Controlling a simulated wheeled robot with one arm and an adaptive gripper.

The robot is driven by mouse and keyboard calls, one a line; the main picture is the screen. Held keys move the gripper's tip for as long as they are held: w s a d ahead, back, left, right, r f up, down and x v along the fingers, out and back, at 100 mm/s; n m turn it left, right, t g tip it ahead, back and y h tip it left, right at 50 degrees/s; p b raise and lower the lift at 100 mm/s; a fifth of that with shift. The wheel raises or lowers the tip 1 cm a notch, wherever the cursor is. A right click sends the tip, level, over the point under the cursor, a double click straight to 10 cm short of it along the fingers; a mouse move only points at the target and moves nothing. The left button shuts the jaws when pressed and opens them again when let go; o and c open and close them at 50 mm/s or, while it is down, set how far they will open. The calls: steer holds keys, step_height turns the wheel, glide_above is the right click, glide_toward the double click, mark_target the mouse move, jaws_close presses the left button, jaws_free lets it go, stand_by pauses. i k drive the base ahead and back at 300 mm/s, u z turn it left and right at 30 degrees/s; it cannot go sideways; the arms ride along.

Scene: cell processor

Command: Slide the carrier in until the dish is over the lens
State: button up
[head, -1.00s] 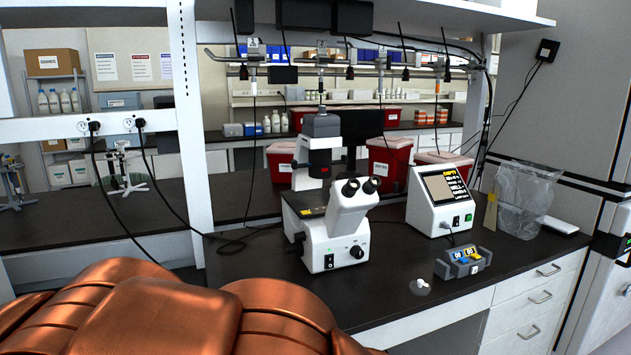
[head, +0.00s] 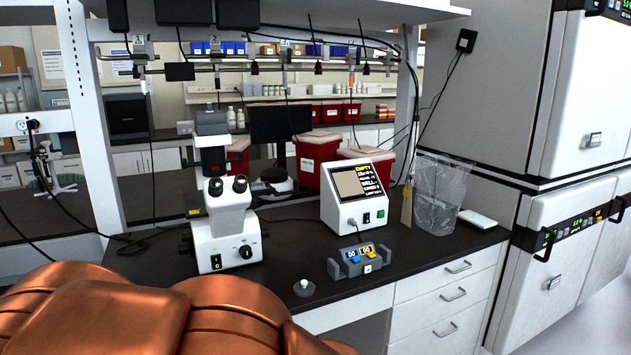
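A white inverted microscope (head: 225,225) stands upright on the dark bench, left of the middle, with its eyepieces facing me. A small part of its dark stage (head: 195,213), with a yellowish mark, shows left of the eyepieces. The lens is hidden behind the microscope body, and I cannot make out a carrier on the stage. A small round clear object with a white top (head: 304,288), perhaps a dish, sits on the bench near the front edge. My gripper is out of view; only copper-coloured parts of my arm show at the bottom left.
A white device with a screen (head: 358,193) and a grey block with blue and yellow parts (head: 362,259) stand right of the microscope. A clear bag-lined bin (head: 438,195) is farther right. Red bins (head: 318,158) stand behind. White incubators (head: 570,235) fill the right side.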

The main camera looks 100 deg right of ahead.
mark_target(269, 191)
steer(key=k, duration=0.2)
steer(key=z, duration=0.85)
